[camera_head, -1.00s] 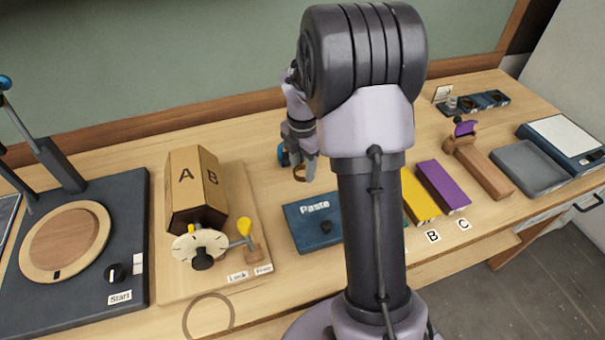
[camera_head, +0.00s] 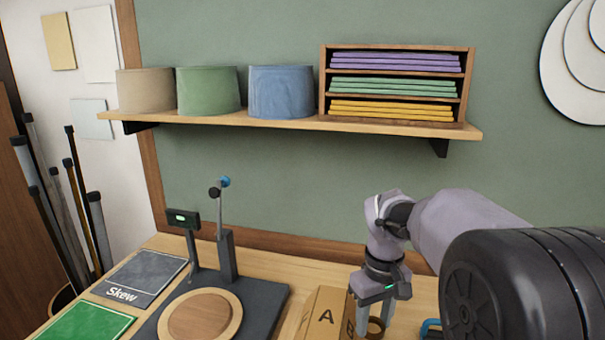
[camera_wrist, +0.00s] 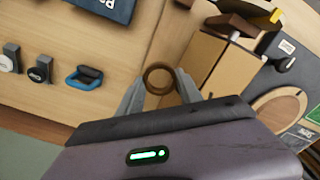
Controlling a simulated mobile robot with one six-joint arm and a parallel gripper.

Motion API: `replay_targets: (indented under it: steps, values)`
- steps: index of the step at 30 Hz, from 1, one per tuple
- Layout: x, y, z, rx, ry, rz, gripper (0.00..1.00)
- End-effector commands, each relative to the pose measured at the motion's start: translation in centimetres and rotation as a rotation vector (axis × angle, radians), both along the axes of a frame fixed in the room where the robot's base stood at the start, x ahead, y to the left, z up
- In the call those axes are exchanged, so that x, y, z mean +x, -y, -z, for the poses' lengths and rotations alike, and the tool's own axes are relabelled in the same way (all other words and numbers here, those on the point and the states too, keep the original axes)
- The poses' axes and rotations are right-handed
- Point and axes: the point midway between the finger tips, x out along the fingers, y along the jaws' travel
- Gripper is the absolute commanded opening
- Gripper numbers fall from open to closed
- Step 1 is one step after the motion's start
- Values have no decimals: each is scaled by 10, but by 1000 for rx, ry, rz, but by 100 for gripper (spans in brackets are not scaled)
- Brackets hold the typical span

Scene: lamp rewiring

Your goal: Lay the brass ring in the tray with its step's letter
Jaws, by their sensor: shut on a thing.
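In the wrist view the ring (camera_wrist: 159,78) is held between the fingertips, above the bench. No lettered tray can be made out in the current views.
A dark machine with a round wooden plate (camera_head: 205,315) stands left of the box. Two flat panels, grey marked Skew (camera_head: 145,274) and green (camera_head: 85,322), lie further left. A blue-handled item (camera_wrist: 84,78) and the Paste box (camera_wrist: 108,8) are near the gripper. A shelf (camera_head: 290,123) hangs above.

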Motion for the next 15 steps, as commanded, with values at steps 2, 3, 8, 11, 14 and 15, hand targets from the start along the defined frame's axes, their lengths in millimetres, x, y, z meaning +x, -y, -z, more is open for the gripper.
replay_targets:
  steps: [2, 3, 8, 11, 14, 15]
  values:
    - [0, -6, -4, -1, 1, 46, 0]
    - [-1, -7, -8, -1, 1, 60, 0]
    - [-1, -7, -41, -1, 0, 68, 0]
    - [-1, -7, -60, -1, 0, 68, 0]
    - [-1, -7, -73, -1, 0, 67, 0]
    - [-1, -7, -79, -1, 0, 67, 0]
